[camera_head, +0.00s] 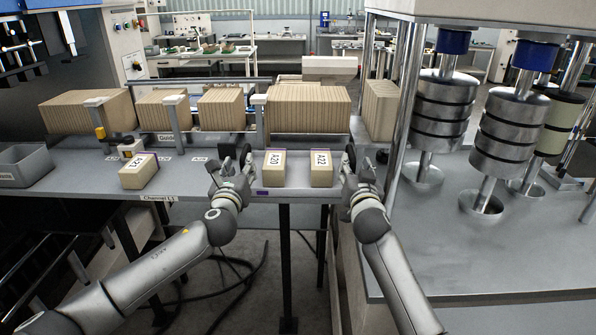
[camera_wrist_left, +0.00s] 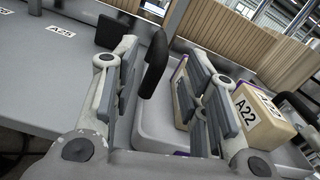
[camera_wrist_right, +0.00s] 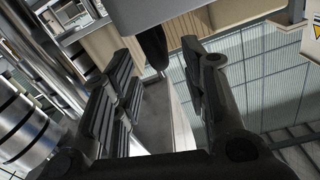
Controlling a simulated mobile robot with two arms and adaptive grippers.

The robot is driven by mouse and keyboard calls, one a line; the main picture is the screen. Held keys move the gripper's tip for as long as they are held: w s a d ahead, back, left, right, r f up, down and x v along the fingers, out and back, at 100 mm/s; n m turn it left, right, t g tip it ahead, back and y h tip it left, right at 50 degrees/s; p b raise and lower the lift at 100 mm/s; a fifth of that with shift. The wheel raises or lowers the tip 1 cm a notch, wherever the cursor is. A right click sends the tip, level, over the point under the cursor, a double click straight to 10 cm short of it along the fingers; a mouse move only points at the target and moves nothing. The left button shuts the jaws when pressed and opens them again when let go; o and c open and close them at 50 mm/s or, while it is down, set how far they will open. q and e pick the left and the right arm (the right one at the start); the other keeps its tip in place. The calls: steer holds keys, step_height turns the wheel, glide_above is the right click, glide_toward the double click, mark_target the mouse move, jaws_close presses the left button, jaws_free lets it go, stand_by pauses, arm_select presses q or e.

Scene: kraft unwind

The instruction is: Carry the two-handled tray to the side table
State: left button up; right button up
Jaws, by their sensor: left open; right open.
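The grey two-handled tray (camera_head: 297,180) sits at the front edge of the workbench, with a box labelled A20 (camera_head: 274,168) and a box labelled A22 (camera_head: 321,168) upright in it. My left gripper (camera_head: 234,172) is open at the tray's left end. In the left wrist view, the black left handle (camera_wrist_left: 154,65) stands between its spread fingers. My right gripper (camera_head: 357,173) is open at the right end. In the right wrist view, the black right handle (camera_wrist_right: 154,46) shows between its fingers. Neither gripper is closed on a handle. I cannot tell which surface is the side table.
A labelled box (camera_head: 139,171) and a grey bin (camera_head: 25,165) stand on the bench at left. Brown ribbed blocks (camera_head: 307,108) line up behind the tray. At right, a grey machine table (camera_head: 455,240) carries stacked metal cylinders (camera_head: 512,130). Cables lie on the floor below.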

mark_target(243, 160)
arm_select(q)
steer(key=shift+w, duration=2.95)
arm_select(e)
steer(key=shift+w, duration=2.95)
arm_select(q)
steer(key=shift+c, duration=0.5)
arm_select(e)
steer(key=shift+c, duration=0.5)
arm_select(q)
steer(key=shift+d, duration=0.1)
jaws_close()
arm_select(e)
jaws_close()
arm_select(q)
steer(key=shift+r, duration=0.15)
arm_select(e)
steer(key=shift+r, duration=0.15)
